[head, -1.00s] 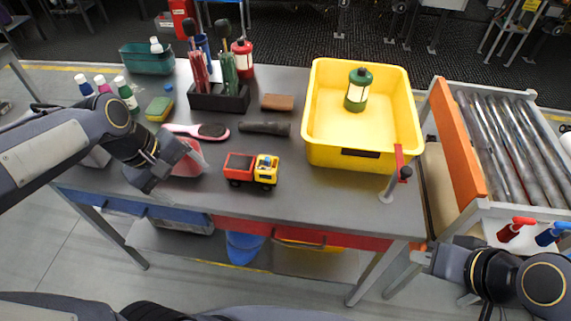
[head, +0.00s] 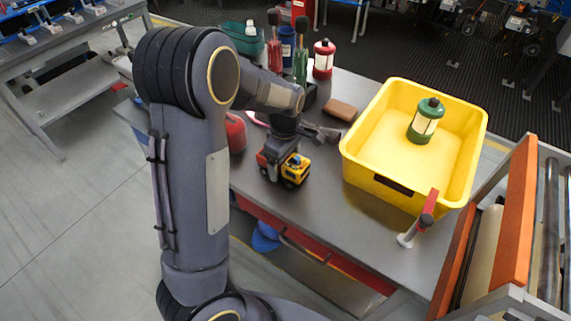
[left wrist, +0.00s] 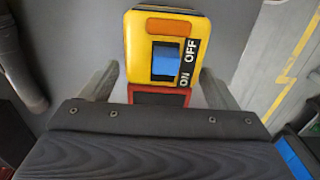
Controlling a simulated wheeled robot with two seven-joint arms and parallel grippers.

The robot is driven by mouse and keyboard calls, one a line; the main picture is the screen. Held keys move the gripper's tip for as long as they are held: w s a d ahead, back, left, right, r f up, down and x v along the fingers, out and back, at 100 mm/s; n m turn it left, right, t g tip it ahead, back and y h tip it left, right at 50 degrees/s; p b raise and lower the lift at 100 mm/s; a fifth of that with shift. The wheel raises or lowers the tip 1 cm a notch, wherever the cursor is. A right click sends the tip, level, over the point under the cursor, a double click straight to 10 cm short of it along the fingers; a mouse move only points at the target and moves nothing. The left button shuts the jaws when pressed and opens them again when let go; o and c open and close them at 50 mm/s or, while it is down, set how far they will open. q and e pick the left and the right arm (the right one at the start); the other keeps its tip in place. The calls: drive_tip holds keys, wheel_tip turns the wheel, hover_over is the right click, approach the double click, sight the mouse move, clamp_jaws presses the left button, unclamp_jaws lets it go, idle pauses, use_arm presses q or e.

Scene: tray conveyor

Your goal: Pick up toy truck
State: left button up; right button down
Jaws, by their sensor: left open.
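The toy truck (head: 295,172) with a yellow cab and red bed stands on the grey table, left of the yellow bin. In the left wrist view the truck (left wrist: 160,24) shows its yellow top with a blue switch marked ON and OFF, and part of the red bed. My left gripper (head: 279,152) is right over the truck, pointing down. In the left wrist view its open fingers (left wrist: 160,86) are on either side of the truck, with a gap beside it. The rear of the truck is hidden under the gripper. My right gripper is out of view.
The yellow bin (head: 365,153) holds a green lantern (head: 426,121). A dark flashlight (head: 324,133) and a brown block (head: 342,110) lie behind the truck. The conveyor's orange side (head: 490,230) is at the right.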

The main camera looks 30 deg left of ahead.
use_arm(q)
wheel_tip(320, 180, down, 2)
drive_tip(key=shift+a, duration=0.1)
drive_tip(key=c, duration=1.2)
drive_tip(key=shift+r, duration=0.15)
drive_tip(key=shift+c, duration=0.2)
